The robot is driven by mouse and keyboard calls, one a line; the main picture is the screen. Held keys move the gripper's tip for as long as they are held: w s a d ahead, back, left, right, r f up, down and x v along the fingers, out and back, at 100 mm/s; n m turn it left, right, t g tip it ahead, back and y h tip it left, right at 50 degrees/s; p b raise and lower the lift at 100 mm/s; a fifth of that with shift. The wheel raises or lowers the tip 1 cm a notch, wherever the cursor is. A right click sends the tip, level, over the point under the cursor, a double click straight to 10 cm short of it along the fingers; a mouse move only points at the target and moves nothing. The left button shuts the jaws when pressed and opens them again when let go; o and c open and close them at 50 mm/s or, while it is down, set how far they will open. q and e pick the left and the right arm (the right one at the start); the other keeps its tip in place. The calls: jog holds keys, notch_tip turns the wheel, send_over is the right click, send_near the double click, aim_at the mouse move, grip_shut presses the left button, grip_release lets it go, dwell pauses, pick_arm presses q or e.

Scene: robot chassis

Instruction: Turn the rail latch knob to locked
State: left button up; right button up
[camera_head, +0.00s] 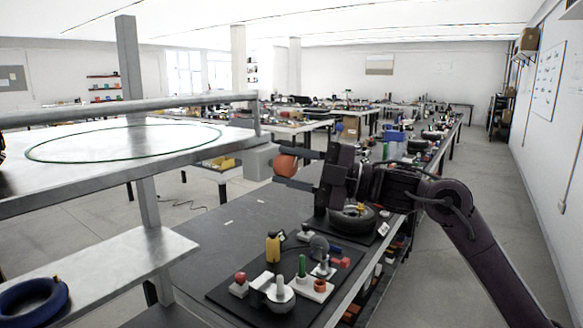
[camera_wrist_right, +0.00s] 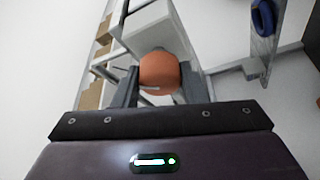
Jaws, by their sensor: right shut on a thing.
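The rail latch knob is an orange rounded knob (camera_head: 286,165) on a grey block (camera_head: 260,161) at the right end of the metal rail frame. It also shows in the right wrist view (camera_wrist_right: 158,72), between the two dark fingers, with a short pale mark on its lower side. My right gripper (camera_head: 290,168) reaches in from the right and is shut on the knob. The fingers hide part of the knob's sides. I cannot tell from the knob whether the latch is locked.
A metal rail (camera_head: 130,108) runs above a grey table with a green ring (camera_head: 125,142). A dark bench (camera_head: 215,245) below bears a black board with small parts and a black wheel (camera_head: 352,218). A blue ring (camera_head: 32,302) lies on a lower shelf.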

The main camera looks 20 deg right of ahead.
jog(key=n+g+h+p, duration=0.1)
jog(key=n, duration=0.2)
jog(key=shift+r+n, duration=0.15)
jog(key=shift+n, duration=0.15)
jog(key=shift+n+g+h+p, duration=0.3)
jog(key=shift+n+h+p, duration=0.35)
jog(key=shift+n, duration=0.75)
jog(key=shift+f, duration=0.2)
jog(key=o, duration=1)
jog(key=b+v, duration=0.3)
jog(key=v, duration=0.4)
jog(key=shift+s+d+r, duration=0.1)
jog(key=shift+s+d, duration=0.1)
jog(key=shift+d, duration=0.15)
